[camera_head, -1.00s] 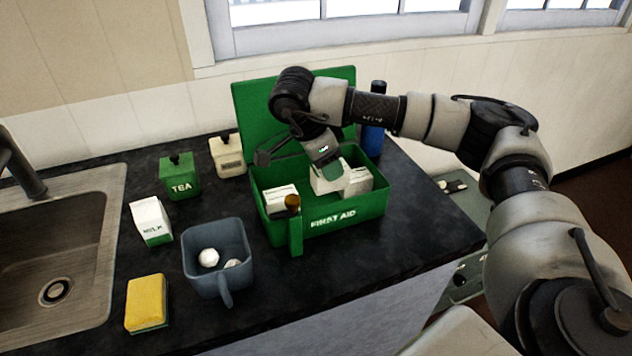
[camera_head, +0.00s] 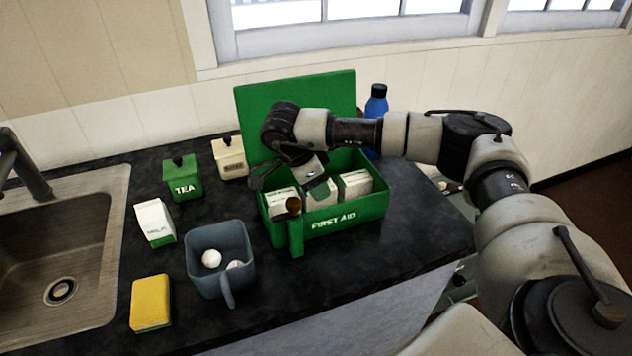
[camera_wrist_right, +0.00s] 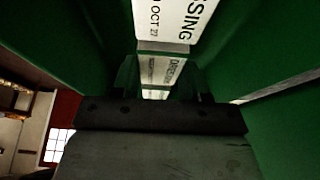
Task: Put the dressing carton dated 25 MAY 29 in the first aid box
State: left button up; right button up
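The green first aid box (camera_head: 345,225) stands open on the counter, its lid (camera_head: 300,105) raised behind. Inside are a left white carton (camera_head: 281,203), a middle white carton (camera_head: 322,196) and a right white carton (camera_head: 355,185). My right gripper (camera_head: 317,183) reaches down into the box at the middle carton. In the right wrist view, the fingers (camera_wrist_right: 158,80) appear shut on this carton (camera_wrist_right: 160,68); its date is unreadable. Another carton (camera_wrist_right: 172,18) beyond it reads "OCT 27". My left gripper is out of view.
A grey-blue mug (camera_head: 215,265) with white lumps, milk carton (camera_head: 155,220), sponge (camera_head: 150,303), tea tin (camera_head: 182,178) and cream tin (camera_head: 229,158) are left. A blue bottle (camera_head: 376,105) stands behind right.

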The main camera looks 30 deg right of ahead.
jog(key=o, duration=0.4)
jog(key=shift+c, duration=0.2)
jog(key=shift+r, duration=0.1)
jog(key=v, duration=1.2)
jog(key=shift+b, duration=0.35)
jog(key=shift+w, duration=0.1)
